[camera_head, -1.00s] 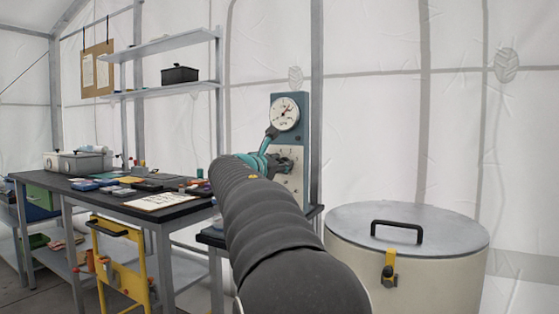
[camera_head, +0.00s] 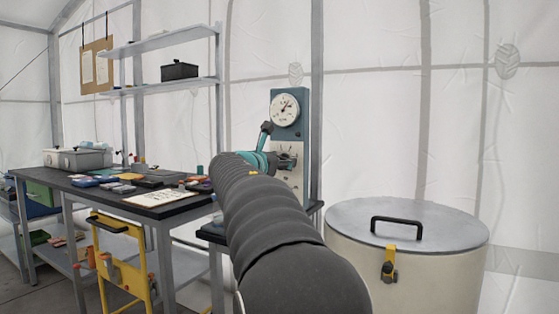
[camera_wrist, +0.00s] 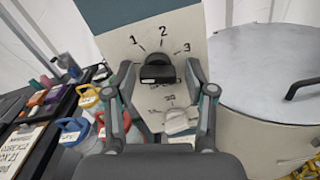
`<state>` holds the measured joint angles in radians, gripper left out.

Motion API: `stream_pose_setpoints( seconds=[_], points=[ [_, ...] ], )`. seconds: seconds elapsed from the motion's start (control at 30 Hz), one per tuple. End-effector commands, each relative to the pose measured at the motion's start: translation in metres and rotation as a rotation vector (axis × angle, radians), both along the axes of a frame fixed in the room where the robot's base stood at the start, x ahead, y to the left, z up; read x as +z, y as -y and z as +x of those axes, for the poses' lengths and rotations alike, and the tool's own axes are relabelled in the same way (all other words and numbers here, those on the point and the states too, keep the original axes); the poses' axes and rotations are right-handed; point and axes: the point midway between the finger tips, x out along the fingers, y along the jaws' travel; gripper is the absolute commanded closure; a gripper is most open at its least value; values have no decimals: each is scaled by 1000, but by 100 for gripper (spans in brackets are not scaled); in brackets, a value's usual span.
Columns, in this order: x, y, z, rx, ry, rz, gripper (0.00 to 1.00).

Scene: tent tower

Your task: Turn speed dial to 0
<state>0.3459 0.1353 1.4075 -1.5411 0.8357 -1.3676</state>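The speed dial (camera_wrist: 157,70) is a dark knob on a pale panel face in the wrist view. The marks 1, 2 and 3 are printed in an arc above it, and no 0 can be read. Which mark the knob points to is unclear. My gripper (camera_wrist: 159,78) is open, with one finger on each side of the knob and a visible gap at both sides. In the head view my gripper (camera_head: 283,160) is at the panel (camera_head: 290,186), and my arm hides part of it.
A round gauge (camera_head: 285,110) sits on the blue panel top. A second, pale knob (camera_wrist: 178,122) is below the dial. A large drum (camera_head: 350,262) with a handled lid stands right. A dark workbench (camera_head: 190,209) with several small items is left.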

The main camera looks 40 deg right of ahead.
Motion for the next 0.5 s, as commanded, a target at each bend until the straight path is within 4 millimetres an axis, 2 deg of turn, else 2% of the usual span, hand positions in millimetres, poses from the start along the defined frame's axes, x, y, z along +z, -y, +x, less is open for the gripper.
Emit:
stream_pose_setpoints(
  seconds=[0.33, 0.5],
  points=[
    [2, -3, 0, 3, 3, -2, 38],
    [3, -20, -7, 5, 4, -2, 38]
  ],
)
